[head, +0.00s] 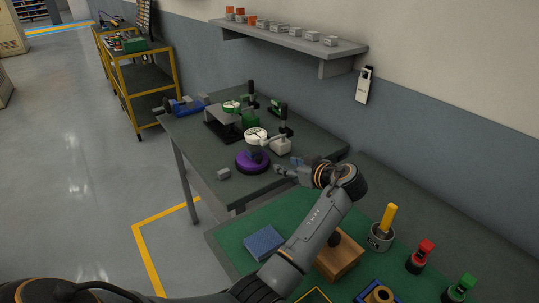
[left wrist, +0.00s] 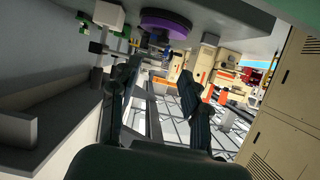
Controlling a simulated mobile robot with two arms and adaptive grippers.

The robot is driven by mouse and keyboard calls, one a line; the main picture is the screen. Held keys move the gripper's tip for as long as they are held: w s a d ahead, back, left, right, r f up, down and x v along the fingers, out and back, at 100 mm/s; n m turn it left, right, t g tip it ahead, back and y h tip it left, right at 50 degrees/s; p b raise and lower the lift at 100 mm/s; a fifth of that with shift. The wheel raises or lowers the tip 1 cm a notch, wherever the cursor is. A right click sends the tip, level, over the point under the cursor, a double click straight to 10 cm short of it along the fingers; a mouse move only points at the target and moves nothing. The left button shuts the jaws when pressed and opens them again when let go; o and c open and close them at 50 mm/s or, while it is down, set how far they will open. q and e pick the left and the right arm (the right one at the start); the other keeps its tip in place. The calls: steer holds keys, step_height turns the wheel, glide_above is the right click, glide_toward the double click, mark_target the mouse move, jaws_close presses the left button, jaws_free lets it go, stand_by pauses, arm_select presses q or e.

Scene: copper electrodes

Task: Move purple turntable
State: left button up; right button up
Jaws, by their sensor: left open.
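The purple turntable (head: 253,165) sits on the far grey bench in the head view, with a dark block on it. A white dial gauge (head: 256,134) on a stand is just above and behind it. The turntable also shows at the top of the left wrist view (left wrist: 166,26), where the picture is tilted. My left gripper (head: 282,171) is just right of the turntable, apart from it. Its two dark fingers (left wrist: 156,88) are spread with nothing between them. My right gripper is not in view.
A small grey block (head: 224,174) lies left of the turntable. A second gauge stand (head: 232,107) and a blue vise (head: 187,105) stand farther back. The near green bench holds a blue pad (head: 264,243) and a wooden block (head: 338,259). A wall shelf (head: 290,40) hangs above.

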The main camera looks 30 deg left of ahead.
arm_select(q)
steer(key=p, duration=0.1)
glide_toward(261, 158)
steer(key=a, duration=0.2)
steer(key=x, duration=0.2)
steer(key=p+x, duration=0.1)
steer(key=x, duration=0.2)
steer(key=shift+w+f, duration=0.3)
steer(key=shift+f, duration=0.05)
steer(key=shift+w+a+f, duration=0.2)
steer(key=shift+a, duration=0.1)
steer(key=shift+c, duration=0.9)
jaws_close()
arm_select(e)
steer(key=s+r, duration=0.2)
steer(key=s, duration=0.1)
